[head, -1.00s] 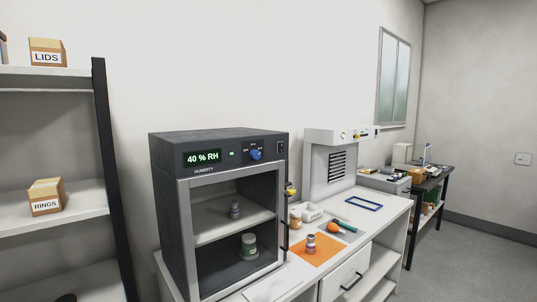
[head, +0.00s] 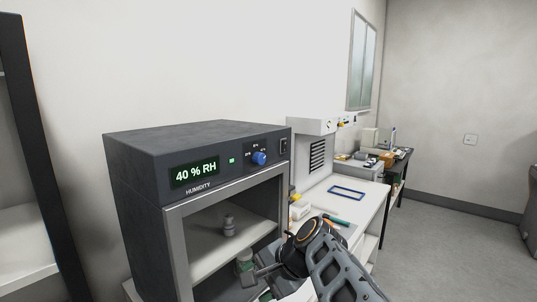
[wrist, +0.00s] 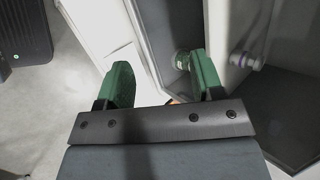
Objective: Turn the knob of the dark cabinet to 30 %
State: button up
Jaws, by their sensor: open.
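The dark cabinet (head: 140,160) stands at the left centre of the head view with its front open. Its display (head: 195,172) reads "40 % RH" in green, with the word HUMIDITY below. The blue knob (head: 259,158) sits on the top panel, right of the display, with small scale marks around it. My gripper (head: 258,283) is low in front of the cabinet, below and apart from the knob. In the wrist view its green fingers (wrist: 162,82) are spread with nothing held between them. The knob does not show in the wrist view.
A white bench (head: 366,199) with a blue frame (head: 347,192) extends to the right. Floor (head: 440,240) is clear at right.

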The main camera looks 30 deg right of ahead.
jog(key=w+d+r+m+t+y+p, duration=0.1)
jog(key=w+d+r+m+t, duration=0.15)
jog(key=r, duration=0.25)
jog(key=w+d+r+m+t+y, duration=0.1)
jog(key=d+r+m+t, duration=0.15)
jog(key=r+m, duration=0.2)
jog(key=m+t+p, duration=0.1)
jog(key=m+t, duration=0.4)
send_near(262, 160)
jog(key=p+x, duration=0.3)
jog(key=x, duration=0.4)
jog(key=shift+w+a+r, duration=0.1)
jog(key=shift+w+r, duration=0.1)
jog(key=shift+p+x, duration=0.3)
jog(key=shift+x, duration=0.6)
jog(key=shift+f, duration=0.1)
jog(key=c, duration=0.9)
jog(key=shift+f+b, duration=0.1)
jog(key=shift+b, duration=0.25)
